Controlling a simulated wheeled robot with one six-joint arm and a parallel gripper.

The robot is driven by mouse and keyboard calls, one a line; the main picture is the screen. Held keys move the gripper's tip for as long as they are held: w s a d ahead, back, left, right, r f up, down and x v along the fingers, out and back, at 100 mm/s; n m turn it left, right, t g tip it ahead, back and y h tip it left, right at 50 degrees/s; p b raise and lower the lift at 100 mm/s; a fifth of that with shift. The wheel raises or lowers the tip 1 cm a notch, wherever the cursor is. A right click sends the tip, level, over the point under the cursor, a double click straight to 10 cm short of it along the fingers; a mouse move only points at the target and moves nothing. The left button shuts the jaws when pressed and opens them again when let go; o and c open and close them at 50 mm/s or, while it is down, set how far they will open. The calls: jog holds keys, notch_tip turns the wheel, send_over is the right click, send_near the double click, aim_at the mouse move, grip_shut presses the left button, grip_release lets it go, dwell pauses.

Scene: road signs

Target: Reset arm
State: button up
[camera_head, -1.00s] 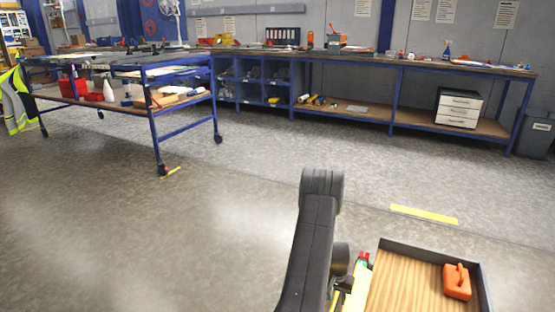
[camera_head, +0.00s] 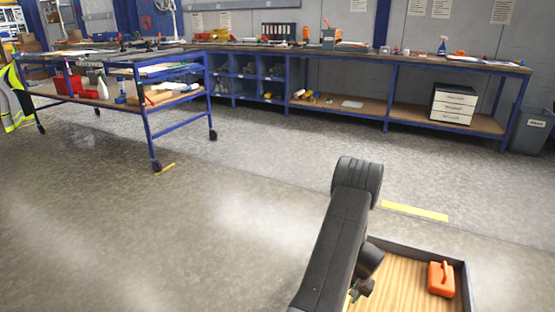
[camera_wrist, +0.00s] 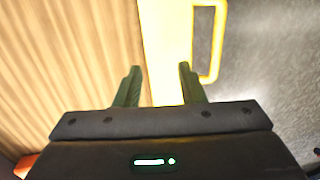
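My arm (camera_head: 340,235) rises at the bottom centre of the head view, bent over beside a wood-floored tray. My gripper (camera_wrist: 157,85) shows in the wrist view with its two greenish fingers apart and nothing between them. It faces a bright yellow strip (camera_wrist: 166,40) beside the tray's wooden floor (camera_wrist: 70,60). In the head view the gripper itself is mostly hidden behind my arm.
The tray (camera_head: 400,285) holds an orange can (camera_head: 441,279) at its right. A blue cart (camera_head: 150,115) stands at the left. A long workbench (camera_head: 390,58) with a white drawer unit (camera_head: 453,105) runs along the wall. The floor between is clear.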

jog(key=s+d+r+p, duration=0.1)
jog(key=r, duration=0.5)
jog(key=d+r+p, duration=0.2)
jog(key=r, duration=0.5)
jog(key=shift+s+d+r+p, duration=0.15)
jog(key=shift+s+d+p, duration=0.15)
jog(key=shift+s, duration=0.1)
